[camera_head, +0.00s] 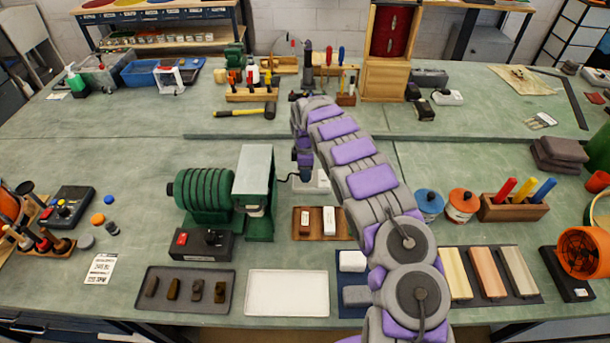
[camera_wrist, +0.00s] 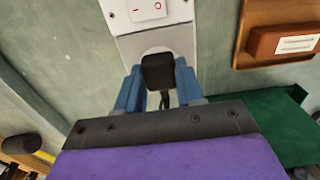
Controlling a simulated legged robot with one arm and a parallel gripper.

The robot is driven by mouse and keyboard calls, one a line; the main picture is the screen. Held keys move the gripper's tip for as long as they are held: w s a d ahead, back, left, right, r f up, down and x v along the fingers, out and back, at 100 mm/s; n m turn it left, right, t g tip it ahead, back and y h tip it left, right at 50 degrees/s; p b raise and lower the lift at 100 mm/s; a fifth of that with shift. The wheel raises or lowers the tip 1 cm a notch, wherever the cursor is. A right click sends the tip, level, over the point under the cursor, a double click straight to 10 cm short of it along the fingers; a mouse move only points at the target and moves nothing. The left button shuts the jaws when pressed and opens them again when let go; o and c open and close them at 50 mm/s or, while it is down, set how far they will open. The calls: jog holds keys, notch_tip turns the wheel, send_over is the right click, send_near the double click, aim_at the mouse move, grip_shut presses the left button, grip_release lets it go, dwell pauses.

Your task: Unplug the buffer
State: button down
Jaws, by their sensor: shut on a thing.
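The buffer (camera_head: 207,192) is a green machine with a ribbed drum and a tall housing, left of my arm in the head view. A dark cord (camera_head: 284,178) runs from its right side towards my gripper (camera_head: 304,174). In the wrist view my gripper (camera_wrist: 160,90) has its blue fingers shut on both sides of a black plug (camera_wrist: 158,70). The plug is at the near end of a light grey socket box (camera_wrist: 183,42) with a red-marked switch (camera_wrist: 147,9). The box also shows in the head view (camera_head: 320,185). I cannot tell whether the plug is fully seated.
A wooden tray (camera_head: 306,237) with two small blocks lies in front of the socket box. A control box (camera_head: 203,245) stands before the buffer. Tins (camera_head: 429,203) and a pen block (camera_head: 513,208) stand to the right.

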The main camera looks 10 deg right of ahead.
jog(key=shift+r+p, duration=1.2)
jog(key=shift+r, duration=1.8)
jog(key=c, duration=0.6)
grip_release()
jog(key=shift+r, duration=0.1)
notch_tip(320, 180, up, 17)
jog(key=shift+r+p, duration=0.1)
jog(key=shift+p, duration=1.15)
